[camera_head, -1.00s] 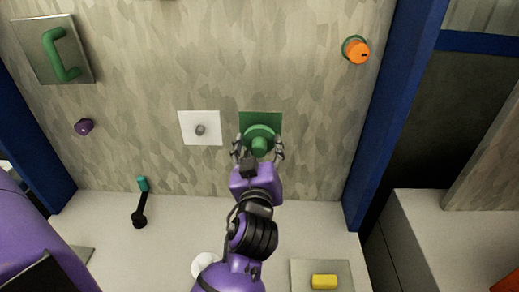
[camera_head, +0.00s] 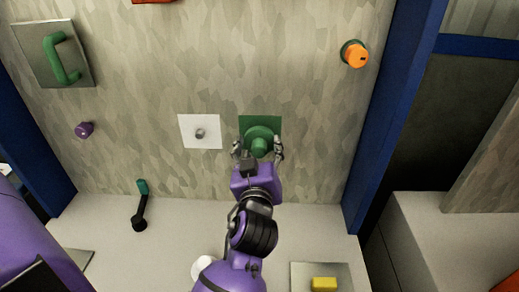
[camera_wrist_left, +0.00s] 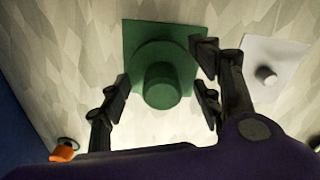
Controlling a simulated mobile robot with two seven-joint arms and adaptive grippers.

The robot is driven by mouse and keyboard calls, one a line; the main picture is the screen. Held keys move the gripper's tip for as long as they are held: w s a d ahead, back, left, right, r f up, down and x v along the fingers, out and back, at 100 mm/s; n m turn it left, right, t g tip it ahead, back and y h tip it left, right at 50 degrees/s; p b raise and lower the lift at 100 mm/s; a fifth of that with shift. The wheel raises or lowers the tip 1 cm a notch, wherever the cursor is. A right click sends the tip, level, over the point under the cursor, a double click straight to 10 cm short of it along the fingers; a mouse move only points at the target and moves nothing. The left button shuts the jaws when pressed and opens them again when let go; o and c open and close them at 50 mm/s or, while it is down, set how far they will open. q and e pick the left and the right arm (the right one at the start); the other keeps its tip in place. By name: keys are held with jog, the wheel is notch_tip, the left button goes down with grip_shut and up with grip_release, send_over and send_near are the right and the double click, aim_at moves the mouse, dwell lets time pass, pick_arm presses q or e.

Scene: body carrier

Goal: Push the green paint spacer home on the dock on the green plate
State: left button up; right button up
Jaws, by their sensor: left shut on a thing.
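The green paint spacer (camera_head: 261,143), a round flange with a thick knob, sits against the green plate (camera_head: 274,122) on the patterned wall. It also shows in the left wrist view (camera_wrist_left: 162,84), in front of the green plate (camera_wrist_left: 134,36). My left gripper (camera_head: 258,151) is shut on the spacer, with fingers on both sides of it; in the left wrist view the gripper (camera_wrist_left: 163,95) frames the knob. The dock is hidden behind the spacer. I cannot tell whether the flange is flush with the plate. My right gripper is not in view.
A white plate with a grey peg (camera_head: 200,133) is left of the green plate. An orange knob (camera_head: 355,55) is upper right, a purple knob (camera_head: 84,130) left. Below are a black lever with a teal grip (camera_head: 140,207) and a yellow block (camera_head: 324,284). Blue posts flank the wall.

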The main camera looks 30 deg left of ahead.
pick_arm(q)
jog(key=shift+x, duration=1.05)
jog(key=o, duration=1.7)
jog(key=shift+o, duration=0.2)
